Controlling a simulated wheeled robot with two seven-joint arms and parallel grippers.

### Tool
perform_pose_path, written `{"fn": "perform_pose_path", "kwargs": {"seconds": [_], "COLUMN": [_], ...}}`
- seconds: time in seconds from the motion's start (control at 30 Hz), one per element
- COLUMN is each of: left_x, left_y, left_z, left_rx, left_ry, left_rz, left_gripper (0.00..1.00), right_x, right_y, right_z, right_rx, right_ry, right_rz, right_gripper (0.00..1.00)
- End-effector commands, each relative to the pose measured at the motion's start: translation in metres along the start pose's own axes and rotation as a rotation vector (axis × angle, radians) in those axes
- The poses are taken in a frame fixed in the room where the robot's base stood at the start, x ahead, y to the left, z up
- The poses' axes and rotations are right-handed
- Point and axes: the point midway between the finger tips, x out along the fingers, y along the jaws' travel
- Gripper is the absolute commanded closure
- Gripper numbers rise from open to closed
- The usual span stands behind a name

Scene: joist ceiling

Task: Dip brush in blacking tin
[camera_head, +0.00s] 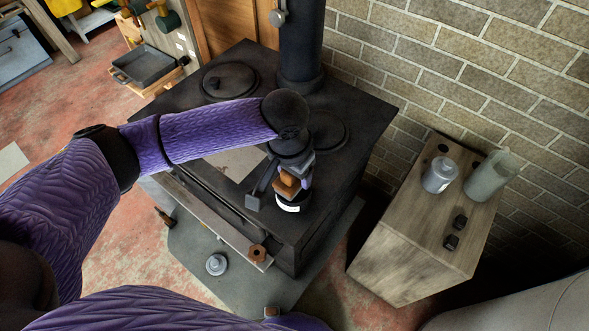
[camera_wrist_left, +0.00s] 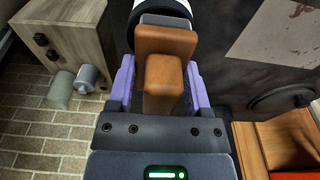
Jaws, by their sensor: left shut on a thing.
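My left gripper (camera_head: 288,182) is shut on a brown wooden brush (camera_head: 287,187) at the front right corner of the black stove top. In the left wrist view the brush (camera_wrist_left: 163,82) sits between the purple fingers (camera_wrist_left: 162,90), with a grey bristle edge at its far end. The blacking tin (camera_head: 291,205), dark with a white label, stands on the stove right at the brush. It also shows at the top of the left wrist view (camera_wrist_left: 138,22). The brush overlaps the tin; I cannot tell whether the bristles touch the blacking. My right gripper is not in view.
The black stove (camera_head: 222,128) has a thick flue pipe (camera_head: 300,45) at its back. A wooden cabinet (camera_head: 405,245) to the right holds a grey canister (camera_head: 440,175), a jug (camera_head: 490,176) and small dark knobs. A small metal object (camera_head: 216,264) lies on the floor plate in front.

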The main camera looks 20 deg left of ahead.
Motion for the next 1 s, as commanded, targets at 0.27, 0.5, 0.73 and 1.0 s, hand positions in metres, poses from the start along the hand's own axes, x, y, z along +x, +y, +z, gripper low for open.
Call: {"fn": "perform_pose_path", "kwargs": {"seconds": [0.27, 0.5, 0.73, 1.0], "left_x": [-0.0019, -0.0017, 0.0002, 0.0034], "left_y": [0.0, 0.0001, 0.0002, 0.0003], "left_z": [-0.0003, -0.0003, 0.0, 0.0003], "left_rx": [0.0, 0.0, 0.0, 0.001], "left_ry": [0.001, 0.001, 0.001, 0.001], "left_rz": [0.0, 0.0, 0.0, 0.001], "left_gripper": [0.83, 0.83, 0.83, 0.83], "right_x": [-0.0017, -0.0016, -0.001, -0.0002], "right_y": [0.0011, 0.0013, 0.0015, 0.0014], "right_z": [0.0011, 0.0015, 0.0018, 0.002], "right_rx": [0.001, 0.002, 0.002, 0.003], "right_ry": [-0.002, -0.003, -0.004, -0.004], "right_rz": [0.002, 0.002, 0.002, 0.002], "right_gripper": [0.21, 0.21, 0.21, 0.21]}}
